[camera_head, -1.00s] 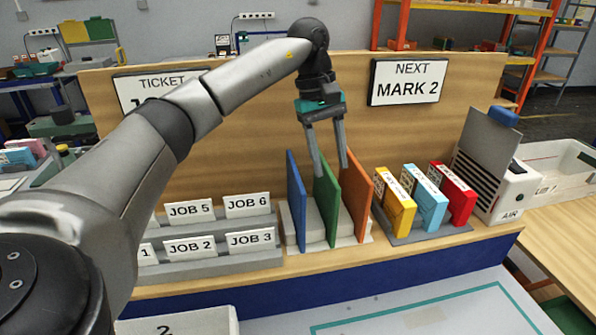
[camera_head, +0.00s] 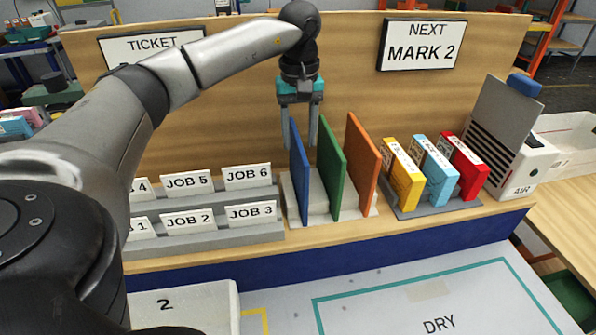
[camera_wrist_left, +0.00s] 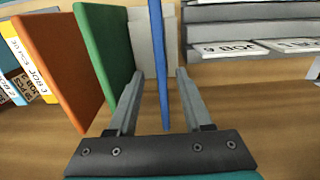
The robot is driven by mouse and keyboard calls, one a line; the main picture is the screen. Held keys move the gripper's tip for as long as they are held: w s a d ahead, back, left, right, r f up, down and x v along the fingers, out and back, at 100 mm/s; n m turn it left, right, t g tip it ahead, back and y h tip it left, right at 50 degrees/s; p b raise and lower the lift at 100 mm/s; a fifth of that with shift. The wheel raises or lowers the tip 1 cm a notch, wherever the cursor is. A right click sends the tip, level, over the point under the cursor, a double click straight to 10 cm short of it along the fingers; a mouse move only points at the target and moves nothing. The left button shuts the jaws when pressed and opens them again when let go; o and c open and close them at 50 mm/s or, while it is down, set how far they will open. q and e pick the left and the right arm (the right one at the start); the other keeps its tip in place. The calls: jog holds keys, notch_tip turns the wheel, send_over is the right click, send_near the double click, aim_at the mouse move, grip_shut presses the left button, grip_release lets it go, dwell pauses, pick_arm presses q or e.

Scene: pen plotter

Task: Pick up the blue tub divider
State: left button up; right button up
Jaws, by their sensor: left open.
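The blue tub divider (camera_head: 298,172) stands upright in a pale rack (camera_head: 292,205) on the wooden shelf, leftmost of three panels. In the left wrist view the blue divider (camera_wrist_left: 159,65) appears edge-on between the two fingers. My left gripper (camera_head: 301,140) is open and points down, with its fingertips at the height of the divider's upper part. In the left wrist view my left gripper (camera_wrist_left: 158,85) has a finger on each side of the divider, with gaps visible. Whether either finger touches it is unclear. My right gripper is not seen.
A green panel (camera_head: 331,170) stands close to the right of the blue one, then an orange panel (camera_head: 362,165). JOB cards (camera_head: 190,221) stand on a grey stepped holder at left. Yellow, light-blue and red boxes stand at right. A wooden backboard (camera_head: 230,110) rises behind.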

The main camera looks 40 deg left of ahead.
aim_at(298, 155)
pick_arm(q)
notch_tip(298, 155, down, 5)
jog(key=shift+s+a, duration=0.1)
grip_shut()
dwell(0.5)
